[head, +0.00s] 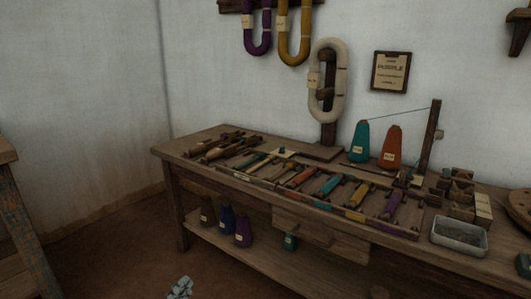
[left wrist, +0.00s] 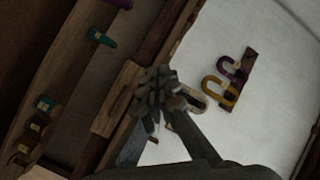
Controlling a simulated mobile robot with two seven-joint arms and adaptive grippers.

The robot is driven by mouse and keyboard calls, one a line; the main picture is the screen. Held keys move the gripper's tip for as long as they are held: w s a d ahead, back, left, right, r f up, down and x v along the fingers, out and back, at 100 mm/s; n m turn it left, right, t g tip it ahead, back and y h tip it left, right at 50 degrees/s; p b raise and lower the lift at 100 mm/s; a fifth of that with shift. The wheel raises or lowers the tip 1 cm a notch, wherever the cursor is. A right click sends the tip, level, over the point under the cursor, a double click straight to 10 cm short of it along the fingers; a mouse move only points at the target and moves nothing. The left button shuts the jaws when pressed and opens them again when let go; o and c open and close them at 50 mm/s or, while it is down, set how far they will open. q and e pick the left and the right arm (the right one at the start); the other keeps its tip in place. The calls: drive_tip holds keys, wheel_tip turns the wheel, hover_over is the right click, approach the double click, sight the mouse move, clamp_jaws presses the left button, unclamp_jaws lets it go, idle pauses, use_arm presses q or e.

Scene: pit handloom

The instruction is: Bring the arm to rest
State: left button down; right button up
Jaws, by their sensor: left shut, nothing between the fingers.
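My left gripper (head: 180,288) shows at the bottom edge of the head view, low in front of the workbench (head: 240,186). It is shut and empty, and it is apart from the bench. In the left wrist view the gripper (left wrist: 158,98) is seen closed and dark, with the bench and wall behind it. Most of my left arm is outside the head view. My right gripper is in neither view.
The bench carries a divided tray (head: 330,206) of coloured bobbins, teal (head: 360,142) and orange (head: 391,147) cones, and a metal tin (head: 459,236). Several cones stand on its lower shelf. A wooden frame (head: 20,230) stands at the left. Floor between is clear.

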use_arm(q)
drive_tip(key=s+a+f+n+g+y, duration=0.15)
drive_tip(key=s+f+n+g, duration=0.25)
drive_tip(key=s+n+g, duration=0.65)
drive_tip(key=s+a+f+g+y+p, duration=0.1)
drive_tip(key=s+a+f+p, duration=0.2)
drive_tip(key=f, duration=0.4)
drive_tip(key=s+a+f+m+g+p, duration=0.1)
drive_tip(key=s+a+f+g+p, duration=0.1)
drive_tip(key=s+a+f, duration=0.3)
wheel_tip(320, 180, down, 3)
drive_tip(key=s+p, duration=0.1)
drive_tip(key=s, duration=0.1)
drive_tip(key=shift+s+y+p, duration=0.3)
drive_tip(key=shift+y+p, duration=0.05)
drive_tip(key=shift+p, duration=0.05)
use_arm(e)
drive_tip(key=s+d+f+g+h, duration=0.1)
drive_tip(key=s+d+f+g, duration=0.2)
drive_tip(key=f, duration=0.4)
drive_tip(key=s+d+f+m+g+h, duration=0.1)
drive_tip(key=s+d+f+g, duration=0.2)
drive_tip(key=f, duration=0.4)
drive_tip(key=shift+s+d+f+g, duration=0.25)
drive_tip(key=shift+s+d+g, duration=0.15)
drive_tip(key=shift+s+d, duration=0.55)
use_arm(q)
drive_tip(key=shift+r, duration=0.1)
